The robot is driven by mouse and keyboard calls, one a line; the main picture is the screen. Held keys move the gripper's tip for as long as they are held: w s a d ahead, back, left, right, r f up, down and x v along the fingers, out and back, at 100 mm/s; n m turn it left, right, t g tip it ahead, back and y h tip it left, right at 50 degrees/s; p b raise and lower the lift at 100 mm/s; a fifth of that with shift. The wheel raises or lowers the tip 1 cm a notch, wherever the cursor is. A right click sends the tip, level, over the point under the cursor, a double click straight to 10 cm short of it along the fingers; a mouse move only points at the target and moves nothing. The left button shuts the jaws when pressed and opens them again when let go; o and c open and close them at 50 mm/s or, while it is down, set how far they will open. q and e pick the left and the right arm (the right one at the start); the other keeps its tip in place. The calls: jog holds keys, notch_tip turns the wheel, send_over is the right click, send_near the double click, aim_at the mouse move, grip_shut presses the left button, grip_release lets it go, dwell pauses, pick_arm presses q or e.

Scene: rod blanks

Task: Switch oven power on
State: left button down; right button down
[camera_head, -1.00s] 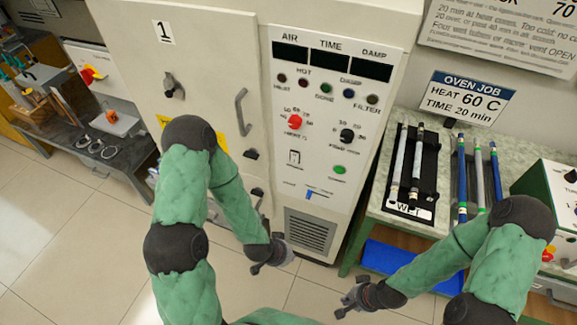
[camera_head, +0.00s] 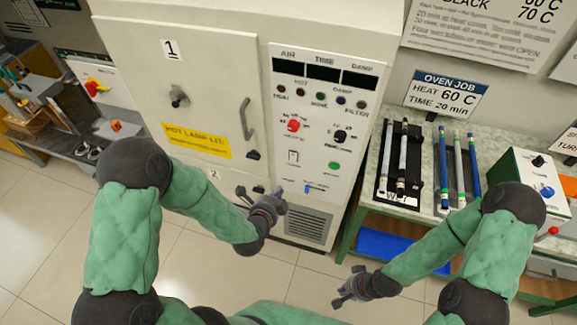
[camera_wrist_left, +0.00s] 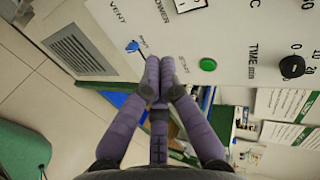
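The oven (camera_head: 225,60) has a white control panel with dark AIR, TIME and DAMP displays (camera_head: 324,72). The white power switch (camera_head: 293,157) sits low on the panel's left side. It also shows at the top edge of the left wrist view (camera_wrist_left: 190,4), beside the POWER label, partly cut off. My left gripper (camera_head: 281,197) is in front of the panel's lower part, below the switch. In the left wrist view its fingertips (camera_wrist_left: 159,75) are together and empty, between the blue slider and the green button. My right gripper (camera_head: 347,286) is open and empty, low over the floor.
A red knob (camera_head: 293,125), a black knob (camera_head: 340,136), a green button (camera_head: 334,166) and a blue slider (camera_head: 308,188) surround the switch. The oven door handle (camera_head: 246,118) sticks out at left. A bench (camera_head: 424,201) with rod racks stands at right.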

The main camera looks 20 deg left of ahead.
pick_arm(q)
jog(key=shift+a+r+m, duration=0.1)
jog(key=shift+r+m, duration=0.2)
jog(key=shift+r, duration=0.2)
jog(key=b, duration=0.1)
send_near(293, 157)
jog(key=w+f, duration=0.4)
jog(key=f, duration=0.2)
jog(key=shift+w+r, duration=0.2)
jog(key=shift+w, duration=0.6)
jog(key=t+b, duration=0.1)
jog(key=b, duration=0.2)
jog(key=shift+w+f, duration=0.1)
jog(key=shift+w, duration=0.3)
